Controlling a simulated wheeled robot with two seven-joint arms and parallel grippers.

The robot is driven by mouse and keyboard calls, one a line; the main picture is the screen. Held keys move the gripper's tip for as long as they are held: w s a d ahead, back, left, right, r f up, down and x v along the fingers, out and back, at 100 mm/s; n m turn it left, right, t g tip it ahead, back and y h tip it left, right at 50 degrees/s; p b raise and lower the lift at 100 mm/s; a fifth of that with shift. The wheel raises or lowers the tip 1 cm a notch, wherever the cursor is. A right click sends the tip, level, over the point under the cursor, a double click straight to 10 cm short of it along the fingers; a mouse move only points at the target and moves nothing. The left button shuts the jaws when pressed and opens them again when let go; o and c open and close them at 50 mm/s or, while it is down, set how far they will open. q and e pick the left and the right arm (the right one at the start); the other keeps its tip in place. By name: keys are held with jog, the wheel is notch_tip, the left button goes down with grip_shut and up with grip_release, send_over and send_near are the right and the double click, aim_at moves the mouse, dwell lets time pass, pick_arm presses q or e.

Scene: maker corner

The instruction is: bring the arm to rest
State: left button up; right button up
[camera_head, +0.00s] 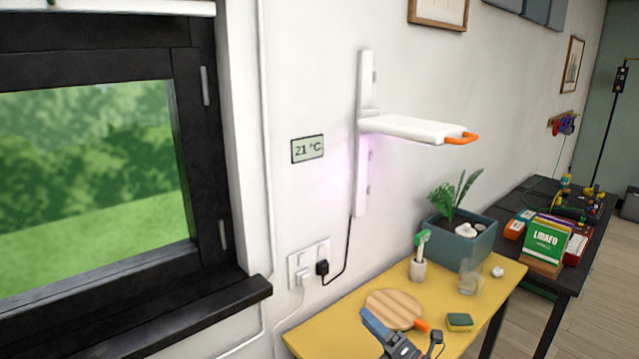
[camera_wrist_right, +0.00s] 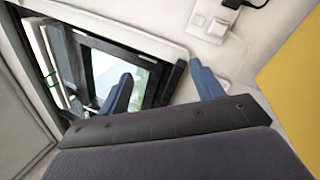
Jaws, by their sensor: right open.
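My right gripper (camera_head: 378,328) is at the bottom of the head view, in front of the yellow table (camera_head: 325,332) and the round wooden board. In the right wrist view its two blue fingers (camera_wrist_right: 160,72) stand wide apart with nothing between them. Most of my right arm is below the head view. My left gripper is in neither view. On the wall, a white lamp arm (camera_head: 412,128) with an orange handle (camera_head: 461,139) sticks out to the right from a white upright rail (camera_head: 363,185). A violet glow shows on the wall below it.
On the yellow table are a wooden board (camera_head: 395,308), a sponge (camera_head: 459,321), a glass (camera_head: 469,278), a brush in a holder (camera_head: 418,270) and a planter (camera_head: 460,243). A black window frame (camera_head: 208,150) is at left. Plugs and a cable (camera_head: 335,277) hang on the wall.

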jog(key=s+d+f+m+g+h, duration=0.1)
jog(key=s+d+f+m+h, duration=0.55)
jog(key=m, duration=0.55)
jog(key=s+d+f+m+g+h, duration=0.1)
jog(key=s+d+f+m+h, duration=0.3)
jog(key=f+m+h, duration=0.55)
jog(key=s+f+m+g+y, duration=0.1)
jog(key=s+f+m+g, duration=0.35)
jog(key=s, duration=0.55)
jog(key=s+f+m+g, duration=0.4)
jog(key=s+g, duration=0.2)
jog(key=s, duration=0.5)
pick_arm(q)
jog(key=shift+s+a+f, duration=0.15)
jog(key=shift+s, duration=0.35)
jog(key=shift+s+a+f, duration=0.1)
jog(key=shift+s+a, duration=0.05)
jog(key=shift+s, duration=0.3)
pick_arm(e)
jog(key=s+a+f+g, duration=0.1)
jog(key=s+a+f, duration=0.1)
jog(key=f, duration=1.8)
jog(key=s+a+f+g+y, duration=0.1)
jog(key=s+a+f, duration=0.1)
jog(key=f, duration=1.8)
jog(key=shift+s, duration=0.5)
